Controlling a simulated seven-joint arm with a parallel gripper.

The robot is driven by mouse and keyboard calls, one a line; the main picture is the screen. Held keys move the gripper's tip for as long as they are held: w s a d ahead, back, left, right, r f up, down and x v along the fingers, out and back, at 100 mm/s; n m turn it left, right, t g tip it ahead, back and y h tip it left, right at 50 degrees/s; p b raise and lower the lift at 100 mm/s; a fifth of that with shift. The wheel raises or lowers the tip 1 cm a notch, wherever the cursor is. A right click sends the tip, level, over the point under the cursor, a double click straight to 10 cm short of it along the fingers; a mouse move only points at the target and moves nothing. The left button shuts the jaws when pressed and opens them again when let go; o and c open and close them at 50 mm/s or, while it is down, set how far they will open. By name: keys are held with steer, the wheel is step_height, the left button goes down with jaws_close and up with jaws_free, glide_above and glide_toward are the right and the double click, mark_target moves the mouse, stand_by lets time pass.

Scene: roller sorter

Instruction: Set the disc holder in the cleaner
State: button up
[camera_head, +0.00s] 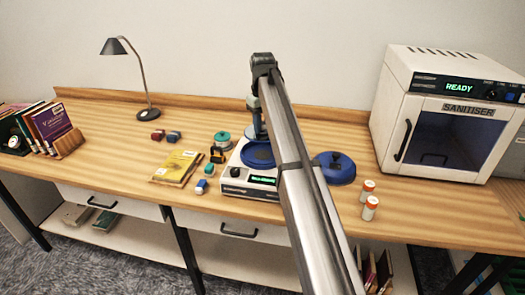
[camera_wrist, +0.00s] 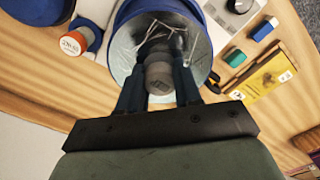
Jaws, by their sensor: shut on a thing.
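The cleaner (camera_head: 249,188) is a white machine with a lit display and a round blue basin (camera_head: 258,153). In the wrist view the basin's blue rim (camera_wrist: 205,28) surrounds a shiny, pale inside. My gripper (camera_wrist: 160,88) is shut on the grey stem of the disc holder (camera_wrist: 158,72). Thin wire-like arms of the holder show past the stem, within the rim's outline. In the head view my gripper (camera_head: 257,125) is at the back of the basin, partly hidden by my arm. I cannot tell how deep the holder is or whether it touches the basin.
A yellow book (camera_head: 177,167), a teal tin (camera_head: 222,141) and small blocks lie left. A sanitiser (camera_head: 450,115) stands far right, a lamp (camera_head: 145,75) back left.

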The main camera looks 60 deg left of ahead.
mark_target(262, 123)
step_height(262, 123, down, 9)
stand_by(0.5)
steer(key=shift+f, duration=0.15)
steer(key=o, duration=1)
steer(key=shift+o, duration=0.2)
step_height(262, 123, up, 12)
steer(key=shift+r, duration=0.2)
